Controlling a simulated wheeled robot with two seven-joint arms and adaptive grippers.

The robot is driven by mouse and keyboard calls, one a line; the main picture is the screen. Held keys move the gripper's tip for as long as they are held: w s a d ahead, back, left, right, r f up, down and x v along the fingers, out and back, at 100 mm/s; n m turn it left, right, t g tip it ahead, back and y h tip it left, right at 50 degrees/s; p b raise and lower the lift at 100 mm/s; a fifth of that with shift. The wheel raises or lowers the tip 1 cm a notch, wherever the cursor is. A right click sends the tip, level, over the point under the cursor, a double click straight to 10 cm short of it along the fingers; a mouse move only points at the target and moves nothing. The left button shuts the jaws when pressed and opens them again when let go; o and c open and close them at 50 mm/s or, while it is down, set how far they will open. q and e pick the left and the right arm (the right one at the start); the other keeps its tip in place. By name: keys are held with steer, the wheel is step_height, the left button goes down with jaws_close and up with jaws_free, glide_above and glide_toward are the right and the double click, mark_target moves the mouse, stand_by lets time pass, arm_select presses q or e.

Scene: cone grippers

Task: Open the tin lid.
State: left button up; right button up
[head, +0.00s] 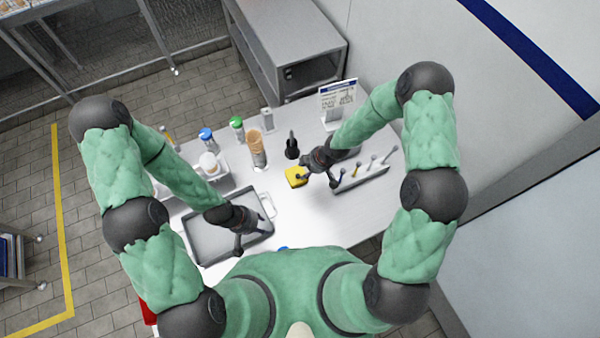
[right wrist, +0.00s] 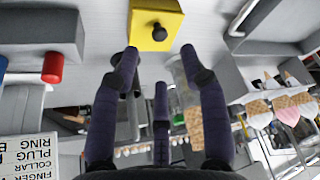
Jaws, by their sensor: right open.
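The tin is a yellow square box (head: 295,175) on the white table, partly covered by my right gripper in the head view. In the right wrist view, its yellow top (right wrist: 172,14) carries a black round knob (right wrist: 157,31). My right gripper (head: 318,180) is open beside the tin. In the right wrist view its spread fingers (right wrist: 161,66) point toward the tin, with the knob beyond and between the fingertips, apart from them. My left gripper (head: 250,240) hangs over the grey tray (head: 191,239); its fingers look spread and I see nothing held.
A long holder (head: 362,180) with several spoons lies right of the tin. Behind stand a dark bottle (head: 291,148), a cup of cones (head: 257,153), green-capped (head: 237,123) and blue-capped (head: 206,134) bottles and a sign (head: 338,98). The table's front middle is mostly clear.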

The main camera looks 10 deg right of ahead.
mark_target(299, 175)
steer(key=b+x, duration=0.1)
steer(key=x, duration=0.5)
steer(key=shift+w+a+f, duration=0.1)
steer(key=shift+a+f, duration=0.05)
steer(key=shift+f, duration=0.25)
steer(key=shift+c, duration=0.3)
jaws_close()
